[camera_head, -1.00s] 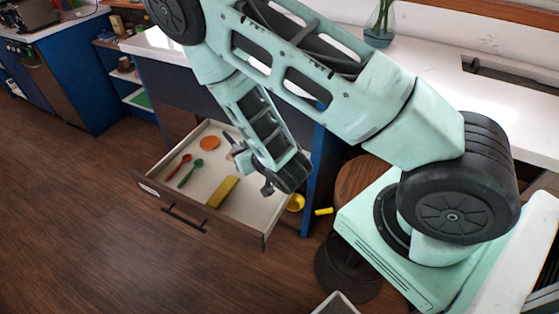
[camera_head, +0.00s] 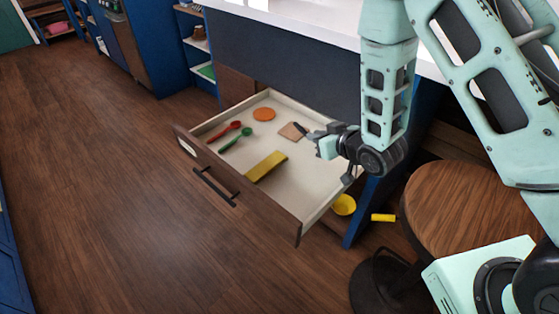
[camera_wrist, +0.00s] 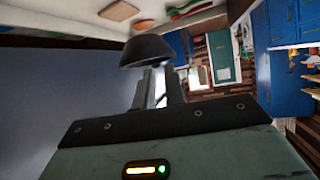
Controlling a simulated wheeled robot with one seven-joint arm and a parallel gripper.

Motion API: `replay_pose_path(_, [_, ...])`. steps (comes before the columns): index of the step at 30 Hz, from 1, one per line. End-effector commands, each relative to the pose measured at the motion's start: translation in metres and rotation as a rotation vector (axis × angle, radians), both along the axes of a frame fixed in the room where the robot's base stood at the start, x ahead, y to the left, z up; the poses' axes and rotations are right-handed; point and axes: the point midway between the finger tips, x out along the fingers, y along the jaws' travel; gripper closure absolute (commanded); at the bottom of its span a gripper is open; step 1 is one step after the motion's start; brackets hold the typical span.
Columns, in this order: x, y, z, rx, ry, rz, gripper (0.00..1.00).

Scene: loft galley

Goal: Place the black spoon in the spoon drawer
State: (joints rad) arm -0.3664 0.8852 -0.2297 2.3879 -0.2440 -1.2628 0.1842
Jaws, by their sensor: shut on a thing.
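The black spoon (camera_wrist: 146,51) is between my gripper's fingers (camera_wrist: 157,88) in the wrist view, its dark rounded bowl beyond the fingertips. In the head view my gripper (camera_head: 318,139) is over the right part of the open drawer (camera_head: 300,186), and a small dark part of the spoon (camera_head: 300,129) shows at its tip. The drawer holds a red spoon (camera_head: 228,129) and a green spoon (camera_head: 236,140) side by side at the left. My gripper is shut on the black spoon. Its height above the drawer floor is hard to tell.
The drawer also holds an orange disc (camera_head: 264,114), a tan square (camera_head: 292,131) near my gripper and a yellow block (camera_head: 266,166). A round wooden stool (camera_head: 470,212) stands at the right. Yellow things (camera_head: 344,205) lie beside the drawer.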

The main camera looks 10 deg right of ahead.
Motion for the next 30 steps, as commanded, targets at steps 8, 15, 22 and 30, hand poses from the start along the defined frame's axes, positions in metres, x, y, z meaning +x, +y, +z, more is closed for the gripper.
replay_pose_path(8, [0.013,0.012,-0.049,-0.003,0.022,0.144,1.00])
replay_pose_path(15, [0.018,0.015,-0.066,-0.007,0.039,0.233,1.00])
replay_pose_path(22, [0.018,0.017,-0.083,-0.010,0.049,0.260,1.00])
replay_pose_path(30, [0.018,0.016,-0.123,-0.009,0.047,0.260,1.00])
